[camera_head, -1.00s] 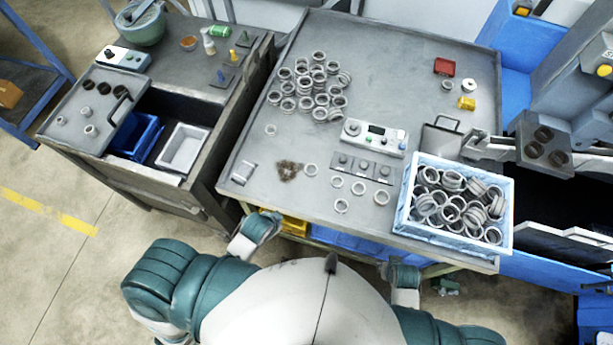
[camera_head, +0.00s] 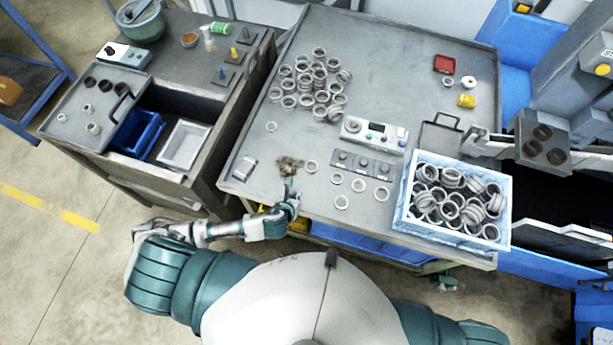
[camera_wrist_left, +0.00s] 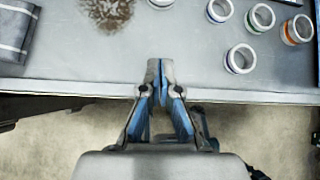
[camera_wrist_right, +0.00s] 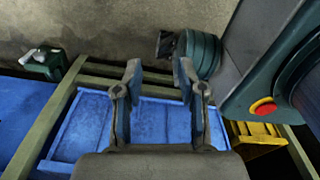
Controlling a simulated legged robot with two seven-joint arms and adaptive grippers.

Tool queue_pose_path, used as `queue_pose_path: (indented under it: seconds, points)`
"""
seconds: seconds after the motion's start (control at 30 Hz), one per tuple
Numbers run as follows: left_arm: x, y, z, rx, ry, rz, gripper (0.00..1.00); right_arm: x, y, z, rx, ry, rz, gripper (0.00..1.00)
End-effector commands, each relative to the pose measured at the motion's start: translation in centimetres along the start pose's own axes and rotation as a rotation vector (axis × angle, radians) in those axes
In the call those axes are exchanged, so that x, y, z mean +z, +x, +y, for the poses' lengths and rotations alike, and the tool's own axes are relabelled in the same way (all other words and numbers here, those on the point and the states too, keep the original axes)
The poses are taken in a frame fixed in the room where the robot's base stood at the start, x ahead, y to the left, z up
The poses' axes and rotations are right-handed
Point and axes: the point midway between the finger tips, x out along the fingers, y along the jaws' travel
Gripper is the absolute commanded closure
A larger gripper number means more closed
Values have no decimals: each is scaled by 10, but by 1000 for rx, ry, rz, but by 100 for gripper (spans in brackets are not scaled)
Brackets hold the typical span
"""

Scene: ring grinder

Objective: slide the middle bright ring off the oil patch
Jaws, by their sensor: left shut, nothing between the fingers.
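The oil patch (camera_head: 289,167) is a dark brown stain near the table's front left; it also shows cut off at the top of the left wrist view (camera_wrist_left: 105,12). A bright ring (camera_head: 311,167) lies just right of the patch. Other bright rings, including one (camera_head: 337,178) and another (camera_head: 358,185), lie further right. I cannot tell which is the middle one. I see no ring on the visible part of the patch. My left gripper (camera_wrist_left: 160,68) is shut and empty, just in front of the patch. My right gripper (camera_wrist_right: 158,70) is open and empty, beyond the table's front edge.
A control box (camera_head: 374,134) and a grey strip (camera_head: 362,164) sit behind the loose rings. A blue crate (camera_head: 404,217) full of rings stands at right. A ring cluster (camera_head: 312,80) lies further back. A small metal block (camera_head: 244,167) lies left of the patch.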

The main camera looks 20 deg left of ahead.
Motion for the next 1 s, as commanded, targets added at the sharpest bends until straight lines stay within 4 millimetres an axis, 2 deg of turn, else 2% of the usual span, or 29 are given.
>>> queue_pose_path:
  seconds: [0.1,0.27,0.7,0.8,1.0]
  points:
    - [-1,5,6,2,102,-9,100,15,4,0,-1,-2,-7,60]
    - [-2,19,6,3,119,-9,100,17,7,0,-1,-2,-7,60]
    - [-1,109,6,2,113,-9,100,21,23,-1,-1,-2,-11,60]
    - [14,118,4,2,114,-11,100,20,21,-1,-1,-2,-11,60]
    - [26,130,3,1,114,-9,100,20,21,-1,-1,-2,-11,60]
